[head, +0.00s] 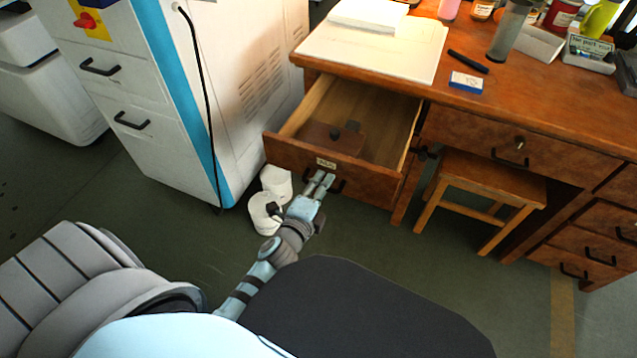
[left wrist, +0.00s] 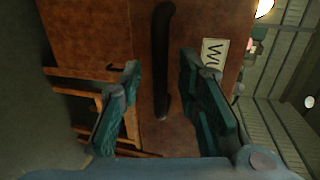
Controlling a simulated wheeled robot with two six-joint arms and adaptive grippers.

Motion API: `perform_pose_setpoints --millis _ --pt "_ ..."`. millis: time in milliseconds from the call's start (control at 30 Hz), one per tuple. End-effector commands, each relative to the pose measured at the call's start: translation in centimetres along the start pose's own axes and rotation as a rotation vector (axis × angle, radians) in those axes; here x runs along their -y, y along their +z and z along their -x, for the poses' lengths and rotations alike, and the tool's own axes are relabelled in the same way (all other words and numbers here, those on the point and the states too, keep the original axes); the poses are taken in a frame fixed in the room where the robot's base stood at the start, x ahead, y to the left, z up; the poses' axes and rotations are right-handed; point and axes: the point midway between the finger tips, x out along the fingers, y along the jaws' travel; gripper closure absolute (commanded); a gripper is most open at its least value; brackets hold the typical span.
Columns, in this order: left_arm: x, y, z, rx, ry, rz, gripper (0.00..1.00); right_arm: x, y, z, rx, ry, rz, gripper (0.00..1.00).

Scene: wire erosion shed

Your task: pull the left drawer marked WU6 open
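The wooden left drawer (head: 375,182) of the desk stands pulled out, with its inside showing in the head view. Its front carries a small pale label (head: 326,163), and the left wrist view shows part of this label (left wrist: 213,54) with the letters WU. A dark bar handle (left wrist: 162,60) is on the drawer front. My left gripper (head: 319,182) is at the drawer front by the handle. In the left wrist view its fingers (left wrist: 160,88) are apart, one on each side of the handle, with gaps visible. My right gripper is not in view.
A brown block (head: 333,138) lies in the drawer. A white and blue cabinet (head: 140,90) stands to the left, with white containers (head: 264,212) on the floor beside it. A wooden stool (head: 490,180) is under the desk (head: 470,100). Floor in front is clear.

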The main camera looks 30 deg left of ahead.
Motion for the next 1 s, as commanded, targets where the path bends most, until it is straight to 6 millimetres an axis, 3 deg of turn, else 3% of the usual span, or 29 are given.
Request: perform_pose_setpoints --millis 167,400,500,1000 --pt "-0.2 -0.1 3.4 -0.001 0.003 -0.001 0.69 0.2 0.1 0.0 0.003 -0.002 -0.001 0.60" --pt "-0.1 -0.1 9.8 -0.001 0.004 -0.001 0.69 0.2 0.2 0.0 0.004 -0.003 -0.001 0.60" --pt "-0.1 -0.1 11.2 -0.001 0.002 -0.001 0.69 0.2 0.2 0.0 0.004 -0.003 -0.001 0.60" --pt "-0.1 -0.1 11.7 -0.002 0.002 -0.001 0.69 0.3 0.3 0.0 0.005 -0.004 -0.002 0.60"
